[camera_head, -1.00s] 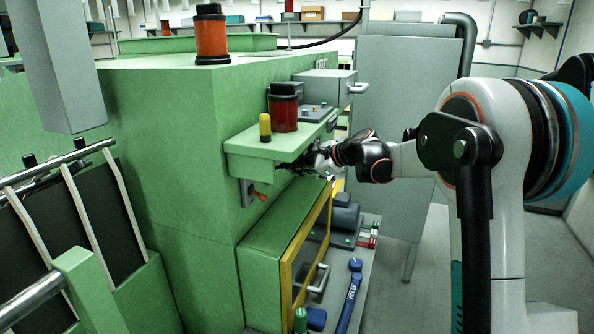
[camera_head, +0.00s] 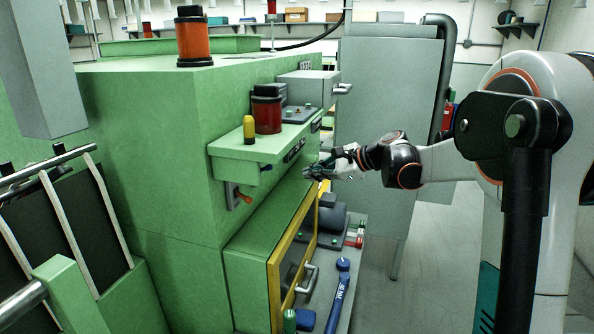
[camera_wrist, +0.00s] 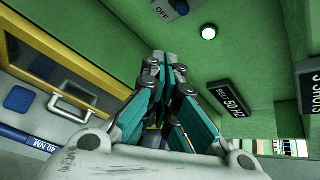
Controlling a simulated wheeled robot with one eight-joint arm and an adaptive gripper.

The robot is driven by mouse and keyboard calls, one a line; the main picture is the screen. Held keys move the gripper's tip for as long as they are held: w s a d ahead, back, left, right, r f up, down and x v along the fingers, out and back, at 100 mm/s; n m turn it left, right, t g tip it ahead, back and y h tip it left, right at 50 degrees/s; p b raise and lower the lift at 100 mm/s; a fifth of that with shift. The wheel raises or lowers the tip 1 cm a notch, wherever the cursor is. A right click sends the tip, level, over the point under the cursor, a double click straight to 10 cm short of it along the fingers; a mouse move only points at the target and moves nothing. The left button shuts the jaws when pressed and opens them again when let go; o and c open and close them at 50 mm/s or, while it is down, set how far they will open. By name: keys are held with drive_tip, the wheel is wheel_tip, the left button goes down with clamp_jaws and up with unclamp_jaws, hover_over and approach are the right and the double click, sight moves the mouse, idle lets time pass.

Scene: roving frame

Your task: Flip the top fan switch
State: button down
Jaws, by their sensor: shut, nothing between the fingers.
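No switch in view can be read as the top fan switch. An orange-tipped lever (camera_head: 243,195) on a grey plate sits on the green machine below the shelf in the head view. In the wrist view, a grey plate marked OFF (camera_wrist: 168,10) with a dark knob is cut by the top edge; I cannot tell whether it is the same switch. My gripper (camera_head: 314,170) is shut and empty, just right of the green shelf's front, apart from the lever. In the wrist view my gripper's fingertips (camera_wrist: 165,62) point toward the green surface, below the OFF plate.
The green shelf (camera_head: 222,151) carries a yellow-topped button (camera_head: 249,128) and a red-black cylinder (camera_head: 266,108). A black plate reading 50 HZ (camera_wrist: 226,101) is right of my fingers. A yellow-framed door (camera_head: 274,290) with a handle is below. Floor at right is clear.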

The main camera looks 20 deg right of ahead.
drive_tip(key=shift+s+d, duration=1.25)
drive_tip(key=shift+s, duration=0.2)
